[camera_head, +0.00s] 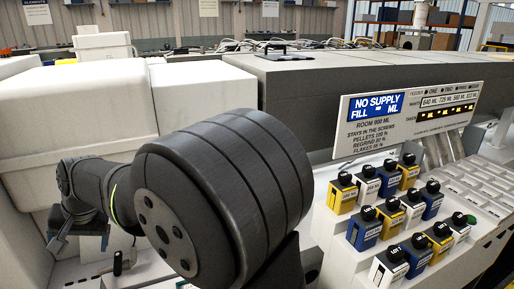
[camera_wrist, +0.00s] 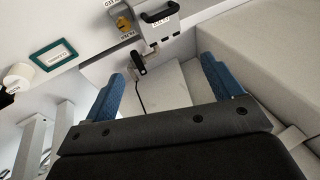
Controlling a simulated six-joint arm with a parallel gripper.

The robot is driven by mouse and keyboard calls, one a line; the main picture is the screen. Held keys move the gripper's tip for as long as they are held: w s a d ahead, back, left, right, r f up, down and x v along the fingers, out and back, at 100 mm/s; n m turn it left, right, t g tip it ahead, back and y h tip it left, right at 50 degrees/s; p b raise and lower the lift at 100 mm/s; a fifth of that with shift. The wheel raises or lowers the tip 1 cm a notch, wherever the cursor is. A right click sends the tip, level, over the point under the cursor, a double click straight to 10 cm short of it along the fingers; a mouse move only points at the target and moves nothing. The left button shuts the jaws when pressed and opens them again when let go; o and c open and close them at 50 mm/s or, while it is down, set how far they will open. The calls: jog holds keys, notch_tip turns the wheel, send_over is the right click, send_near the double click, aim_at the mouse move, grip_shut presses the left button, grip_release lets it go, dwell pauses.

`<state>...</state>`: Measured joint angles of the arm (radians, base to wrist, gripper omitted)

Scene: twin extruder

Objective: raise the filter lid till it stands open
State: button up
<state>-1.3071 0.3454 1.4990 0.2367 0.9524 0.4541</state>
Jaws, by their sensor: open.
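In the wrist view my gripper (camera_wrist: 163,84) is open, its two blue fingers spread apart with nothing seen held between them. Beyond the fingers is a pale flat surface (camera_wrist: 170,84) with a small black lever or handle (camera_wrist: 138,64) at its far left end. Farther off stands a white box with a black handle (camera_wrist: 159,22) and a label too small to read. I cannot tell which of these is the filter lid. In the head view my arm hides most of the area around my gripper; a small black knob (camera_head: 118,262) shows below it.
A yellow part (camera_wrist: 124,26), a green-framed label (camera_wrist: 54,54) and a white cylinder (camera_wrist: 18,76) lie beyond in the wrist view. A large pale block (camera_wrist: 268,45) flanks the right. In the head view, several coloured canisters (camera_head: 365,229) stand right, below a white sign (camera_head: 405,118).

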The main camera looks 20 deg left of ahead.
jog(key=c, duration=1)
jog(key=shift+o, duration=0.2)
jog(key=w+a+f+m+g+h, duration=0.1)
jog(key=w+a+m+g, duration=0.15)
jog(key=m, duration=0.65)
jog(key=w+a+f+m+g+h, duration=0.1)
jog(key=a+m+h, duration=0.15)
jog(key=m, duration=0.65)
jog(key=shift+y, duration=0.45)
jog(key=x, duration=1.7)
jog(key=shift+f, duration=0.25)
grip_shut()
